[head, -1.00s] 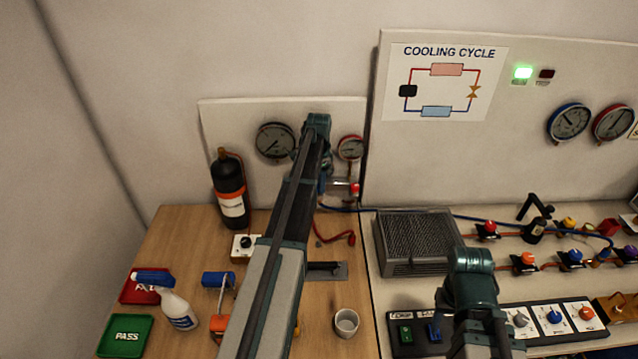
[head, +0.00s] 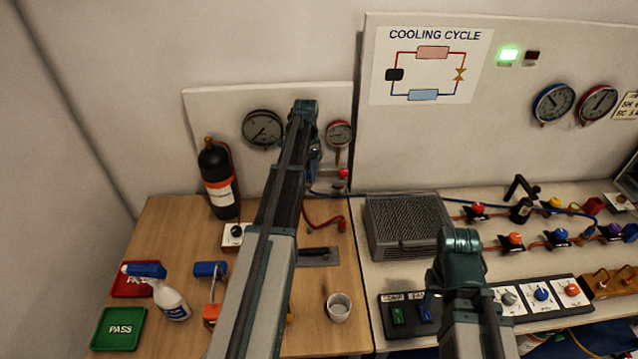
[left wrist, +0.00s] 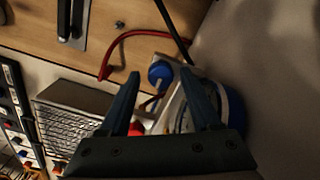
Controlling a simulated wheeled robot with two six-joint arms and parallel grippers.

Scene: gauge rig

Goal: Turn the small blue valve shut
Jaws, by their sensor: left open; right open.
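A small blue valve knob (left wrist: 160,74) shows in the left wrist view, near the wall panel with a light fitting around it. The fingers of my left gripper (left wrist: 161,80) are open and point toward the knob, which appears in the gap between their tips. I cannot tell whether they touch it. A blue-rimmed gauge (left wrist: 232,105) is partly hidden behind the right finger. In the head view my left arm covers this valve. My right arm shows at the lower right of the head view, but its gripper is not visible.
A red valve knob (head: 343,174) and a red hose (head: 328,224) lie close by. A grey grille box (head: 405,226) stands right of them. A black bottle (head: 219,180) stands at the left by the panel. A white cup (head: 339,307) is nearer the front.

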